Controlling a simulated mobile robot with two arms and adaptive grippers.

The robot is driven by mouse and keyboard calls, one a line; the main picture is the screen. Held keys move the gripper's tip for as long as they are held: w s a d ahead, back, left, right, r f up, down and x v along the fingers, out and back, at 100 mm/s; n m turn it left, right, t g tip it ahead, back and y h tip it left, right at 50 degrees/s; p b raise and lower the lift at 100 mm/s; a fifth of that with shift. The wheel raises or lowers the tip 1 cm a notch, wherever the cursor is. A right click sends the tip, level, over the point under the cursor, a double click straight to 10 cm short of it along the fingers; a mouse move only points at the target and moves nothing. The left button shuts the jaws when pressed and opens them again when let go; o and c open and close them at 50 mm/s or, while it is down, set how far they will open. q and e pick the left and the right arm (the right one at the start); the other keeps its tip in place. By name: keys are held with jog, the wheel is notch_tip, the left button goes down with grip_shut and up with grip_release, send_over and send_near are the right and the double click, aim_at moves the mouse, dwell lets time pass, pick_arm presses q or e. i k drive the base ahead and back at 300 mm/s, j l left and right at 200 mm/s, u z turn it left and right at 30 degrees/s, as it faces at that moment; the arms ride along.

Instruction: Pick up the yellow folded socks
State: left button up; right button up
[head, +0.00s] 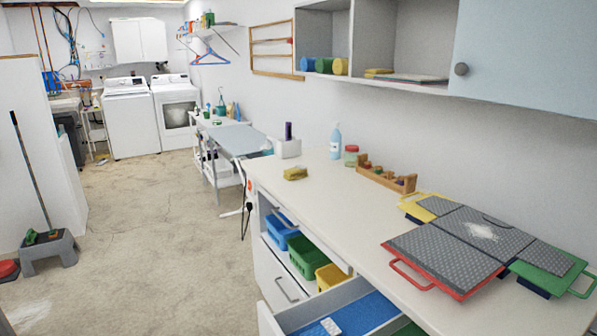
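A small yellow folded bundle (295,173), which looks like the folded socks, lies on the white counter (335,200) near its far left end. It is in plain view with nothing on top of it. Neither of my grippers is in the head view, so their positions and states do not show.
A white box (288,148), a blue bottle (335,141) and a wooden rack (386,178) stand behind the bundle. Grey boards (446,258) cover the counter's near right. An open drawer (340,305) juts out below. The floor (150,240) to the left is largely clear.

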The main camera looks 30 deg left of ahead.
aim_at(300, 170)
jog(key=i+j+z, duration=0.1)
jog(key=j, duration=0.2)
jog(key=i+j, duration=0.25)
jog(key=i+j+z, duration=0.15)
jog(key=j, duration=0.25)
jog(key=i+j, duration=0.15)
jog(key=j, duration=0.15)
jog(key=i+j+z, duration=0.15)
jog(key=j, duration=0.2)
jog(key=i+j+z, duration=0.1)
jog(key=j, duration=0.25)
